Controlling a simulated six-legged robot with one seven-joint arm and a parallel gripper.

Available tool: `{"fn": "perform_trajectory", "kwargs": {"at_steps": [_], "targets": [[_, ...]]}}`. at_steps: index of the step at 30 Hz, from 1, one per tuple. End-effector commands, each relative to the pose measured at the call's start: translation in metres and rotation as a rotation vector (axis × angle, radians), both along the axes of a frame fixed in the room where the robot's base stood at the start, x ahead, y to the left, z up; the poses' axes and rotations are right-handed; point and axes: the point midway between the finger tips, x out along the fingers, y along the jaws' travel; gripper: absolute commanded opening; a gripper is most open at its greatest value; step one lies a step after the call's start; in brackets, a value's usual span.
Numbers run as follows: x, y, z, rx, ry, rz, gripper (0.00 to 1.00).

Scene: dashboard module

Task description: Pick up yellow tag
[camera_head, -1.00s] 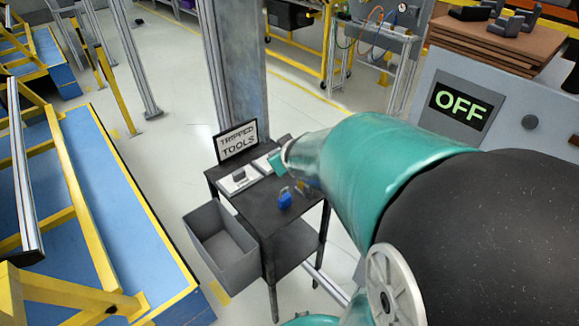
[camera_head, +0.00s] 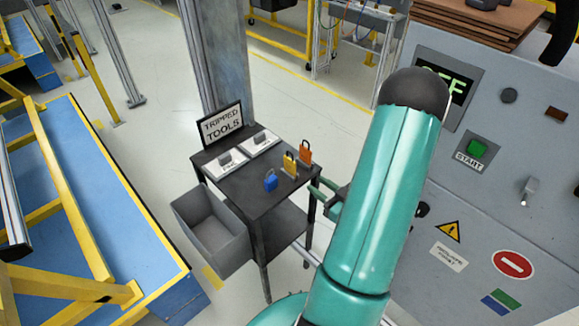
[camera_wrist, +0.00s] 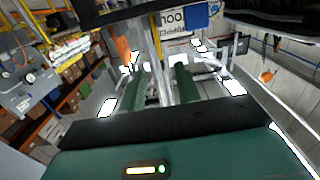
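The yellow tag (camera_head: 290,163), shaped like a padlock, stands upright on the black table (camera_head: 253,203) in the head view. An orange tag (camera_head: 305,152) is just behind it to the right, and a blue tag (camera_head: 270,181) is to its front left. My gripper (camera_head: 318,193) is beside the table's right edge, apart from the tags, its green fingers pointing left toward the table. In the wrist view, its fingers (camera_wrist: 163,84) are spread with nothing between them. The orange tag (camera_wrist: 123,48) and blue tag (camera_wrist: 197,15) also show there, upside down.
A grey control panel (camera_head: 480,200) with a green START button is close at right. A metal column rises behind the table.

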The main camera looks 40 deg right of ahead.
Motion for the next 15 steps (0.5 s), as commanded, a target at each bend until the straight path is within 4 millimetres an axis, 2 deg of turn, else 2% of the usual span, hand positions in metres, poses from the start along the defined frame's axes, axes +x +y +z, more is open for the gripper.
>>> {"fn": "perform_trajectory", "kwargs": {"at_steps": [2,5,15], "targets": [[-0.004,0.001,-0.001,0.019,-0.024,0.002,0.33],[0.004,0.002,-0.001,0.022,-0.033,0.006,0.33],[0.067,0.004,0.000,0.020,-0.032,0.008,0.33]]}}
